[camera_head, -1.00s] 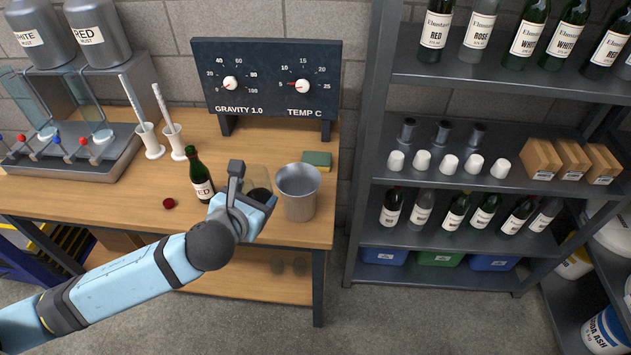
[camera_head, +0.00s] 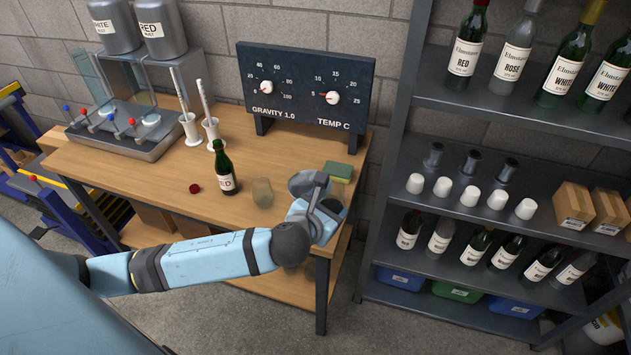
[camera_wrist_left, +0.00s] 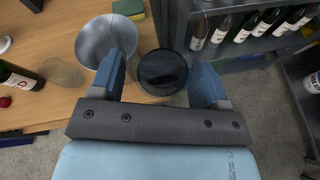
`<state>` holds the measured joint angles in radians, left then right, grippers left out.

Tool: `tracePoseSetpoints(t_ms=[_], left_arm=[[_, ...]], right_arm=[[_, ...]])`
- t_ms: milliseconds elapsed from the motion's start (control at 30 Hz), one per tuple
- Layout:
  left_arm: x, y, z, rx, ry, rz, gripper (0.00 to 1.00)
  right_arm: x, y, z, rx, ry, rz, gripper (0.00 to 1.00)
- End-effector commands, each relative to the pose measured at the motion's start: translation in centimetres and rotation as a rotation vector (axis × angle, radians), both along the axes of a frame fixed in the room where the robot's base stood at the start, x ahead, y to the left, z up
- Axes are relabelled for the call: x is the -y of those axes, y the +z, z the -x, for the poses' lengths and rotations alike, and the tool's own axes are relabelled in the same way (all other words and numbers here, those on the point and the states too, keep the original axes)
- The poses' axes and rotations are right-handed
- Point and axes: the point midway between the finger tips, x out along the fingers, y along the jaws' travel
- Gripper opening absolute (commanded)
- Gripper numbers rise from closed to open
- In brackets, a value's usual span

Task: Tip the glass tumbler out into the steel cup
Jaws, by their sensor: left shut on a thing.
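My left gripper (camera_head: 326,208) is shut on the glass tumbler, which shows in the left wrist view (camera_wrist_left: 162,72) as a dark-rimmed round between the fingers with dark contents inside. In the head view the gripper mostly hides the tumbler. The steel cup (camera_wrist_left: 100,38) stands on the bench just left of the tumbler in the wrist view, with its wide mouth up. In the head view only part of the cup (camera_head: 303,181) shows behind the gripper. I cannot tell whether the tumbler is tilted. My right gripper is not in view.
A red wine bottle (camera_head: 224,172) and another clear glass (camera_head: 262,193) stand on the bench left of the cup. A sponge (camera_head: 338,171) lies behind it. The gauge panel (camera_head: 305,88) stands at the back. A bottle shelf (camera_head: 398,165) is close on the right.

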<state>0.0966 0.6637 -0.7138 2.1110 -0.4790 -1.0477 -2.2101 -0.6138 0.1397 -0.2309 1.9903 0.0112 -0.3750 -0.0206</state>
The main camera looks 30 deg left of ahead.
Motion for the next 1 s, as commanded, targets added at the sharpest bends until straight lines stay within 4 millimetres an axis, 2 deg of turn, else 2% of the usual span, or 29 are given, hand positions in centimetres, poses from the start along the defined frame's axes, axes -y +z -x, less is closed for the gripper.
tracePoseSetpoints(t_ms=[33, 200, 500, 700, 1000], left_arm=[[0.0, -0.3, -1.0, -0.003, 0.026, 0.002, 0.42], [0.2, -3.9, -3.6, -0.005, 0.098, 0.009, 0.42], [1.0, -9.2, -5.9, -0.003, 0.156, 0.003, 0.42], [1.3, -10.7, -6.3, 0.0, 0.164, -0.001, 0.42], [1.3, -11.0, -6.3, 0.0, 0.165, 0.002, 0.42]], right_arm=[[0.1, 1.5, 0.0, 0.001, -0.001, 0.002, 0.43], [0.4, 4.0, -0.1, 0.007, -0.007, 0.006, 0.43], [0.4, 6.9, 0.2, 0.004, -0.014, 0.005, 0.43], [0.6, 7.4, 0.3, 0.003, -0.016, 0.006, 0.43], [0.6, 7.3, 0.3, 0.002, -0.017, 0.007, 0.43]])
